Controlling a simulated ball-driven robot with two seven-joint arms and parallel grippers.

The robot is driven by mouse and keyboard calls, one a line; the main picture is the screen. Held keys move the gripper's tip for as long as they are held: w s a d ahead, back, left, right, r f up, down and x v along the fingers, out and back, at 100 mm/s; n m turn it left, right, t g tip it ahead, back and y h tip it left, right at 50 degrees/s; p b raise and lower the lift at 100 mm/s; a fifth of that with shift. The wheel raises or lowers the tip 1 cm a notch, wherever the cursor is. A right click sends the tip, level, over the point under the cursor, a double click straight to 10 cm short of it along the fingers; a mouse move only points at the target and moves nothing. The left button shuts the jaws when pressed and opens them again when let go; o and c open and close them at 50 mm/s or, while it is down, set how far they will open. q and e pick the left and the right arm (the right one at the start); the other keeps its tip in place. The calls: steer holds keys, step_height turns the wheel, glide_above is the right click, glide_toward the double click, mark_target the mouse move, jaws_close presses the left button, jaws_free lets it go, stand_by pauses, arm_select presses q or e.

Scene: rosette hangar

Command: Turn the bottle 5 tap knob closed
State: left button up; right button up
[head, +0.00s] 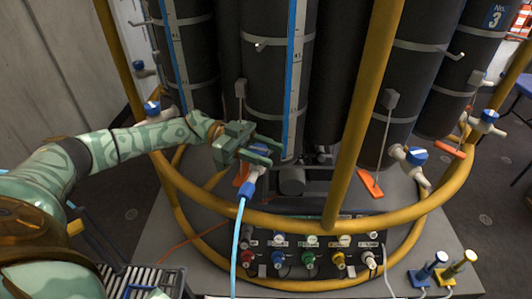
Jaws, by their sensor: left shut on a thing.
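My left gripper (262,151) reaches in from the left, in front of a black bottle (268,80). Its fingers are shut around the blue knob (259,149) of a tap, and the knob is largely hidden by them. The tap's white body (254,172) shows just below the fingers, with a light blue hose (238,235) running down from it. I cannot read a number on this bottle, and the knob's exact angle is hard to tell. My right gripper is not in view.
Yellow rails (300,221) ring the bottles, and a yellow post (357,120) stands right of the gripper. Another blue-knobbed tap (416,156) is further right. A dark panel (300,265) with several coloured fittings lies below. Blue and gold stands (440,268) are at lower right.

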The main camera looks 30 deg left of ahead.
arm_select(q)
steer(key=o, duration=1)
steer(key=a+b, duration=0.1)
steer(key=a, duration=0.3)
steer(key=a+b, duration=0.1)
steer(key=a, duration=0.3)
steer(key=a+b, duration=0.1)
steer(key=a, duration=0.3)
steer(key=shift+s, duration=0.4)
steer(key=shift+d, duration=0.1)
